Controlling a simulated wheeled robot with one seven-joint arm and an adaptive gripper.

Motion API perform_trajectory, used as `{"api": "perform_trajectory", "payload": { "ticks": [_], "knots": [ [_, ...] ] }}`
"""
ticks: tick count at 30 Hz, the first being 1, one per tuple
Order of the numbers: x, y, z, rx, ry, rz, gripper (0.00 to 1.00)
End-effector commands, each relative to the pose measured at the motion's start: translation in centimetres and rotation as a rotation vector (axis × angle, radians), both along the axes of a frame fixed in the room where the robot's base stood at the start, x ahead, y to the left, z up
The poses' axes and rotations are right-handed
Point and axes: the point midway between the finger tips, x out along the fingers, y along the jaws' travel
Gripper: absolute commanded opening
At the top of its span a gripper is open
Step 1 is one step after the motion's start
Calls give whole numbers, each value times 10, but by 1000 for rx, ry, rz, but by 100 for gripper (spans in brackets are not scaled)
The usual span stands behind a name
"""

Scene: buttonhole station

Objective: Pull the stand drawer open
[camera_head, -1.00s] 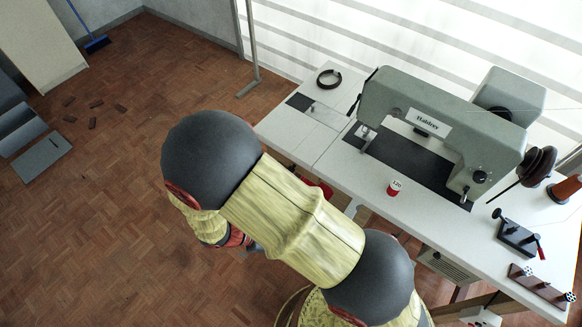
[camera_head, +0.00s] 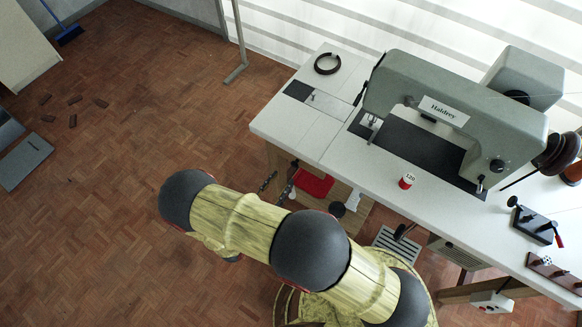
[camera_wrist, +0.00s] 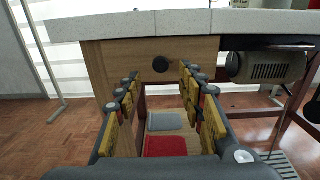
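The stand drawer (camera_wrist: 205,58) has a wooden front under the pale tabletop in the wrist view, with a round black knob (camera_wrist: 160,68) on it. No gap shows around the front, and it looks shut. My gripper (camera_wrist: 159,78) faces the front with its two yellow-and-grey fingers apart, one on each side of the knob in the picture. I see no contact, and the remaining distance is hard to judge.
Below the drawer is a shelf with a red pad (camera_wrist: 172,145) and a grey pad (camera_wrist: 168,121). The sewing machine (camera_head: 450,110) and a red spool (camera_head: 407,181) stand on the white table (camera_head: 335,150). A grey motor (camera_wrist: 265,67) hangs at right.

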Motion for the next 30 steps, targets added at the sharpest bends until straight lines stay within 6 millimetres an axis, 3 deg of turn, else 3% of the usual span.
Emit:
{"api": "perform_trajectory", "payload": {
  "ticks": [13,24,30],
  "knots": [
    [46,-38,-1,1,1,-4,39],
    [51,-41,0,1,1,-2,39],
    [51,-41,0,1,2,-2,29]
  ]
}}
